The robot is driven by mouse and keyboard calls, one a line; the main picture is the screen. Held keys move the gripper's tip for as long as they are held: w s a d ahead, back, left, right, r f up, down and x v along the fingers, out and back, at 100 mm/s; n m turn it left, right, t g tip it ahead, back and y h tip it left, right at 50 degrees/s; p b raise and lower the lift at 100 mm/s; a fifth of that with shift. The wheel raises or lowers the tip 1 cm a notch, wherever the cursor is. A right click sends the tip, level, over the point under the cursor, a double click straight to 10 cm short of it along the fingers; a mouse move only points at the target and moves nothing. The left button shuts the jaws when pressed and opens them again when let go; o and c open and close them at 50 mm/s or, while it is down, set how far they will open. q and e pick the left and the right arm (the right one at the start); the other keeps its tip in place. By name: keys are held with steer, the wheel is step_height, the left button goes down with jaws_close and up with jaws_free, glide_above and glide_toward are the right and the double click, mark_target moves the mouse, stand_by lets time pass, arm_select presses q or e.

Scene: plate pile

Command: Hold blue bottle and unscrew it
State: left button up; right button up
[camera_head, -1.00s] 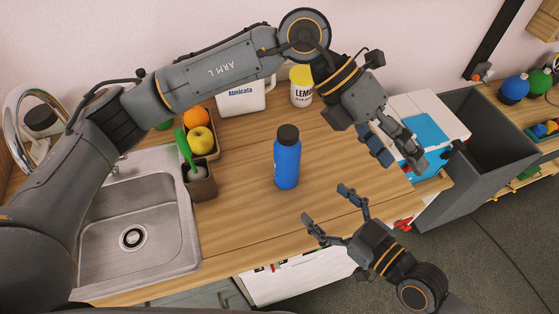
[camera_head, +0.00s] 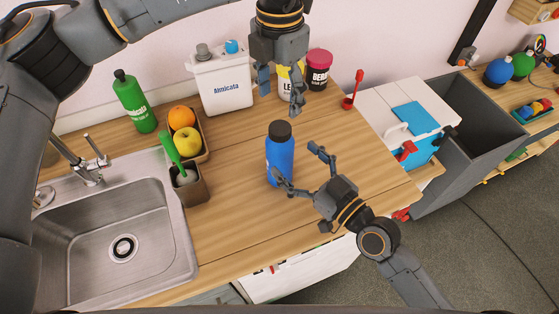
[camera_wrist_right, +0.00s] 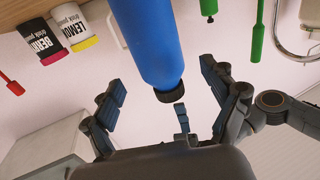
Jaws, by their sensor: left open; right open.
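The blue bottle (camera_head: 281,162) stands upright on the wooden counter, with its black cap (camera_head: 280,130) on. In the right wrist view the bottle (camera_wrist_right: 148,40) appears upside down, with its cap (camera_wrist_right: 169,91) between the spread fingers. My right gripper (camera_head: 297,164) is open at the bottle's right side. One finger overlaps the bottle's lower body in the head view; I cannot tell whether it touches. The fingers (camera_wrist_right: 160,95) also show apart in the right wrist view. My left gripper (camera_head: 281,96) is open and points down, behind and above the cap, apart from it.
A tray with fruit (camera_head: 186,130), a brush holder (camera_head: 190,185) and the sink (camera_head: 110,240) are left. The counter's front is clear.

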mark_target(280, 146)
steer(key=shift+x, duration=2.75)
steer(key=shift+c, duration=0.5)
